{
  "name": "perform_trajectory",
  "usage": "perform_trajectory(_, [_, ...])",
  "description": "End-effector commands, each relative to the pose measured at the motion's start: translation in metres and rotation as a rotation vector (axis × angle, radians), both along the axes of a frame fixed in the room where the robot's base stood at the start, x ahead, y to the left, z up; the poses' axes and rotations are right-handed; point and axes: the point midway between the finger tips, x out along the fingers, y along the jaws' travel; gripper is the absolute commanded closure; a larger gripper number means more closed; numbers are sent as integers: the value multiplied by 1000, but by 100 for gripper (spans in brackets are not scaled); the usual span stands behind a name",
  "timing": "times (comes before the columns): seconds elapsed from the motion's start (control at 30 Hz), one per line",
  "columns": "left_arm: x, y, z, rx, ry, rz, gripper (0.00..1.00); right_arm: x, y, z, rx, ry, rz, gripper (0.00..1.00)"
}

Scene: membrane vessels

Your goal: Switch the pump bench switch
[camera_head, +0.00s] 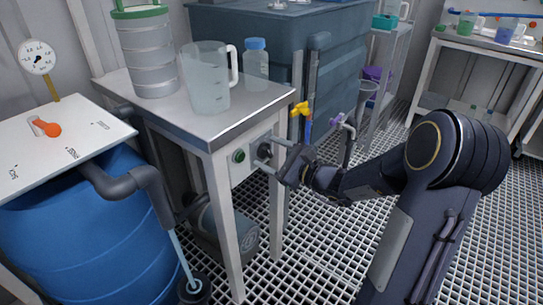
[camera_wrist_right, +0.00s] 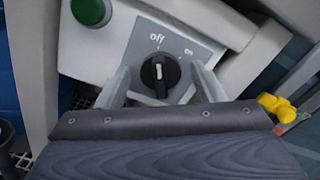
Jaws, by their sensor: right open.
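The pump bench switch is a black rotary knob (camera_wrist_right: 159,76) on a grey plate marked "off" and "on". Its white pointer line stands nearly upright, towards "off" rather than "on". In the head view the knob (camera_head: 264,151) is on the front panel under the bench top. My right gripper (camera_head: 269,155) reaches the panel from the right. In the right wrist view its two fingers (camera_wrist_right: 160,69) are open, one on each side of the knob, with gaps visible between them and it. My left gripper is not in view.
A green button (camera_head: 239,156) sits left of the knob. The bench top (camera_head: 240,110) carries a jug (camera_head: 206,80), a bottle (camera_head: 256,65) and a banded vessel (camera_head: 148,55). A yellow valve (camera_head: 300,109) is close by on the right. A blue drum (camera_head: 90,240) stands left.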

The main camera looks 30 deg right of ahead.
Motion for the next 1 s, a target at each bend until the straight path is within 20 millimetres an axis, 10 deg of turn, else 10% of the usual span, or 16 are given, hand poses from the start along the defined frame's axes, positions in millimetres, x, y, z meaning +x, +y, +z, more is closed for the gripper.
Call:
perform_trajectory(0.23, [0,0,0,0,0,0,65,1,0,0,0,0,0,40])
perform_trajectory(0.57, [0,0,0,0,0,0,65,0,0,0,0,0,0,81])
perform_trajectory(1.0, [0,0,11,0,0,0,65,0,0,3,105,44,0,81])
